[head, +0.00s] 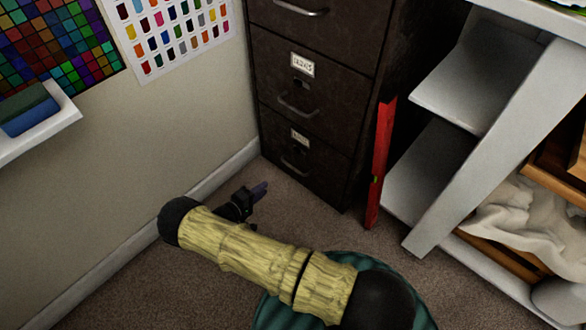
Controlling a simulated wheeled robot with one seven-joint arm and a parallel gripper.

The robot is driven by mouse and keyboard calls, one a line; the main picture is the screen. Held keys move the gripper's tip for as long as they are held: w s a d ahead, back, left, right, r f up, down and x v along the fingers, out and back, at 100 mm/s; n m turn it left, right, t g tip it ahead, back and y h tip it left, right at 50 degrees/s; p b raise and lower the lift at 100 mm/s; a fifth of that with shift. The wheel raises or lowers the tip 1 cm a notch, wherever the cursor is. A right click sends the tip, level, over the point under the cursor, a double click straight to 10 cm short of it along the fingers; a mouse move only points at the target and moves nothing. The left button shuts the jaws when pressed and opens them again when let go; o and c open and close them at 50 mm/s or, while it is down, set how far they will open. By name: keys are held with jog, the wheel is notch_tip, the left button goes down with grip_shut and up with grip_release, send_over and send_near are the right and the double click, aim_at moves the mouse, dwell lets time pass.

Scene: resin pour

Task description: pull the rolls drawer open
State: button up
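A dark brown filing cabinet (279,143) stands in the corner, with its drawers one above another. The top drawer in view (312,28), the middle drawer (307,98) and the bottom drawer (300,150) all look shut. Each has a metal pull handle. The middle and bottom drawers carry white labels too small to read surely, so I cannot tell which is the rolls drawer. My gripper (261,189) is low, to the left of the bottom drawer in the picture and apart from its handle (295,167). Its fingers look empty, but their gap is unclear.
A red spirit level (380,165) leans upright by the cabinet's right side. A white shelf unit (505,140) with a slanted side, a white cloth (520,218) and wooden boxes stands at right. A wall ledge (45,128) is at left. Carpet (292,208) before the cabinet is clear.

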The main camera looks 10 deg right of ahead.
aim_at(293, 167)
jog(key=b+x, duration=0.7)
jog(key=x, duration=1)
jog(key=shift+d+b, duration=0.1)
jog(key=shift+b, duration=0.25)
grip_shut()
